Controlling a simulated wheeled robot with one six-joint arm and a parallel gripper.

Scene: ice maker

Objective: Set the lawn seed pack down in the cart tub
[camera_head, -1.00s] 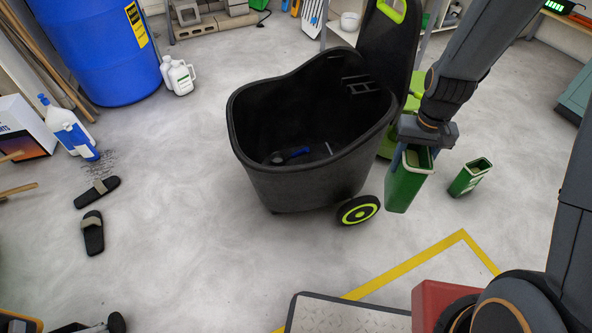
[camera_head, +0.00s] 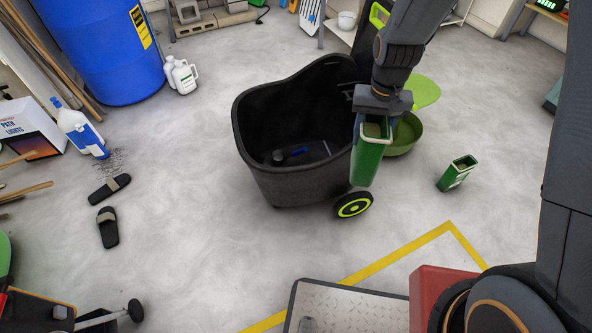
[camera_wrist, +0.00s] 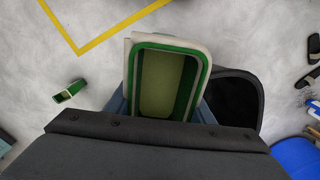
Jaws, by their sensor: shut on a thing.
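The lawn seed pack looks to be the green box-like pack (camera_head: 367,158) with a pale rim, upright and open at the top. My gripper (camera_head: 381,112) is shut on its upper part. In the wrist view the pack (camera_wrist: 134,80) shows its rim and a tan-green inside; the gripper's fingers are mostly hidden. The black cart tub (camera_head: 268,150) stands left of the pack, with a small blue item (camera_head: 298,152) on its floor. In the head view the pack overlaps the tub's right side near the wheel; its height above the floor is hard to tell.
Sandals (camera_head: 109,188), white bottles (camera_head: 180,76) and a blue barrel (camera_head: 98,48) are at left.

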